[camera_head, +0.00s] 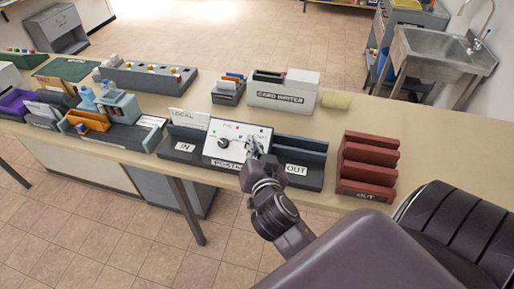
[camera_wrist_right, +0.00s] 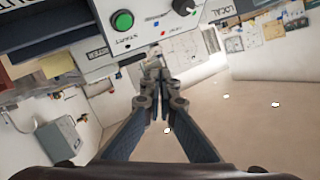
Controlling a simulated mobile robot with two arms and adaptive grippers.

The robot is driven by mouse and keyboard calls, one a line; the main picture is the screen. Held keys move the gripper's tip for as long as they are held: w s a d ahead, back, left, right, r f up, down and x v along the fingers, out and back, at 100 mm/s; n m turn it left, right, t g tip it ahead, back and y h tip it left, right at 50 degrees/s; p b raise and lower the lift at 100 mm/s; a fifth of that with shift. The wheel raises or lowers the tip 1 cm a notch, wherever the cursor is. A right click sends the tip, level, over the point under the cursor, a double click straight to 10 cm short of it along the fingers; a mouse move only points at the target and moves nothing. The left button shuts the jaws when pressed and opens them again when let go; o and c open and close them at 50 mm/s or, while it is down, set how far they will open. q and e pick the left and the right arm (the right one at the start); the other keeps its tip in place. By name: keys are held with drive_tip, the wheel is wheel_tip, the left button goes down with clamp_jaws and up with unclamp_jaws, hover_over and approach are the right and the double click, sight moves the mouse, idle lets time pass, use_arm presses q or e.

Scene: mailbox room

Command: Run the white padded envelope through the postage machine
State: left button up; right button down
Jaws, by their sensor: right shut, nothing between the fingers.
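The postage machine (camera_head: 224,152) stands at the table's front edge, with a white sloped panel, a dark knob and small lights. An IN tray (camera_head: 181,147) is on its left and an OUT tray (camera_head: 308,181) on its right. My right gripper (camera_head: 252,144) is shut and empty, in front of the panel's right part, hiding some of it. The right wrist view shows the closed fingertips (camera_wrist_right: 153,76) near the panel edge, beside the green START button (camera_wrist_right: 122,20). I cannot tell whether they touch the machine. I cannot make out the white padded envelope for certain. My left gripper is out of view.
A LOCAL sign (camera_head: 190,118) stands behind the IN tray. A dark red OUT rack (camera_head: 367,165) is to the right. A card writer (camera_head: 281,97) and a yellow block (camera_head: 336,99) are behind. Sorters and bins crowd the left. The table's right rear is clear.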

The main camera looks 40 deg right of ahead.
drive_tip(key=d+f+b, duration=0.1)
drive_tip(key=f, duration=0.1)
drive_tip(key=w+d+f+b, duration=0.1)
drive_tip(key=f+b, duration=0.1)
drive_tip(key=w+d+f+b, duration=0.1)
drive_tip(key=f, duration=0.1)
drive_tip(key=shift+w+f, duration=0.1)
drive_tip(key=shift+w, duration=0.15)
drive_tip(key=shift+w+d+f+b, duration=0.35)
drive_tip(key=shift+d+f+b, duration=0.05)
drive_tip(key=shift+f+b, duration=0.25)
idle(0.9)
drive_tip(key=shift+w+d+f, duration=0.15)
drive_tip(key=shift+f, duration=0.1)
